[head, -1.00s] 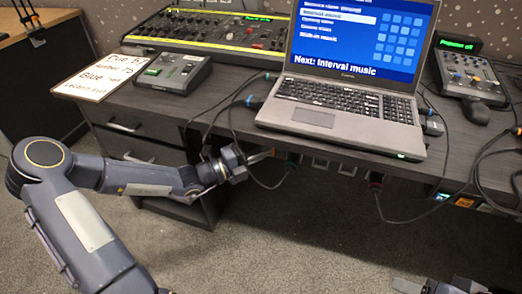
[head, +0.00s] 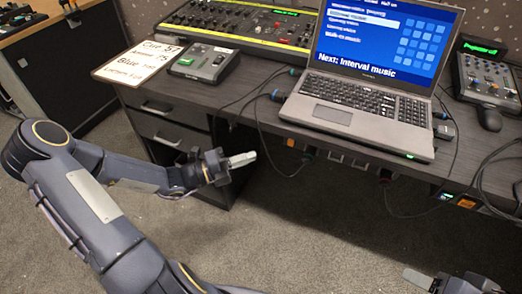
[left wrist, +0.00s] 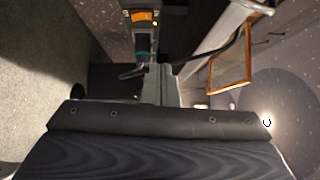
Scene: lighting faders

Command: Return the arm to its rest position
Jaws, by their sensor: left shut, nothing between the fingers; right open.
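My left arm comes in from the left in the head view, bent at the elbow. Its gripper (head: 243,160) is shut and empty, in front of the desk's drawers and below the desktop edge, touching nothing that I can see. My right gripper (head: 440,282) shows only in part at the bottom right corner of the head view, low over the carpet. It is open and apart from the desk. The left wrist view is tilted and shows a dark broad surface across its lower part.
The dark desk (head: 250,110) carries a laptop (head: 360,75), a lighting console (head: 245,28), a small fader box (head: 204,63), a cue card (head: 139,60) and a second mixer (head: 488,80). Cables hang from the desk's front edge. Carpet (head: 300,235) in front is clear.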

